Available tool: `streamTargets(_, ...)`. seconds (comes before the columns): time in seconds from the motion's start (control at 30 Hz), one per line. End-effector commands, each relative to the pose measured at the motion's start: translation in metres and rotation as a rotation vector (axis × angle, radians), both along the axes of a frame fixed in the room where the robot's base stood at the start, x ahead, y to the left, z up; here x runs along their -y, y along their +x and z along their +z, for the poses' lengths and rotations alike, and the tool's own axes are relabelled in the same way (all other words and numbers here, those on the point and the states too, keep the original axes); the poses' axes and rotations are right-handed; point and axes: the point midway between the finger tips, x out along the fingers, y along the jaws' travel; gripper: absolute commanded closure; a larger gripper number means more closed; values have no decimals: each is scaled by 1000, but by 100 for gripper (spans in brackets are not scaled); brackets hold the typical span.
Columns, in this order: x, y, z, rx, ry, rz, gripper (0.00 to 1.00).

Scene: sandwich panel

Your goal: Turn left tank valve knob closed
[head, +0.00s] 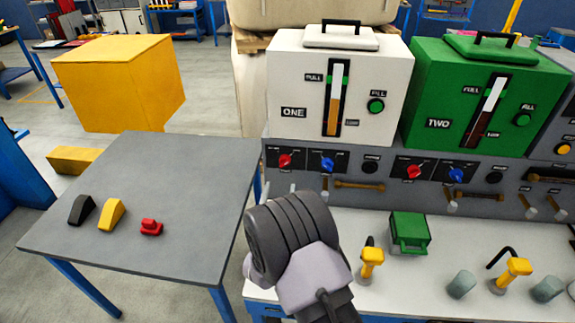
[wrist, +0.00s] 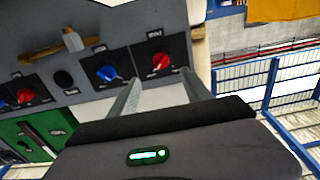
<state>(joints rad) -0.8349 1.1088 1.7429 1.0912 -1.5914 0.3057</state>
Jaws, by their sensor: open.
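The white tank marked ONE (head: 290,75) stands on the left of the grey panel. Below it are a red knob (head: 286,160) and a blue knob (head: 327,164) on black plates. In the wrist view, where the panel appears upside down, the same red knob (wrist: 160,61) and blue knob (wrist: 108,73) show just beyond my fingers. My gripper (wrist: 160,77) is open and empty, pointing at the panel. The red knob lies in the picture between the fingertips, and the blue knob lies left of them. I see no contact. In the head view my arm hides the fingers.
The green tank marked TWO (head: 470,100) stands to the right, with its own red knob (head: 414,171) and blue knob (head: 456,175) below. A grey table (head: 190,240) is at left.

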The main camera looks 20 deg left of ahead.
Motion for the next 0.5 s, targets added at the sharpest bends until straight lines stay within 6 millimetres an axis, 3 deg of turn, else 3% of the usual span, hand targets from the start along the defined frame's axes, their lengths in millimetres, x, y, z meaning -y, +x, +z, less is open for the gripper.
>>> streamTargets(0.1,-8,36,-2,1,3,-2,43)
streamTargets(0.3,-20,87,-2,2,1,-1,43)
streamTargets(0.5,-26,111,-1,0,0,0,43)
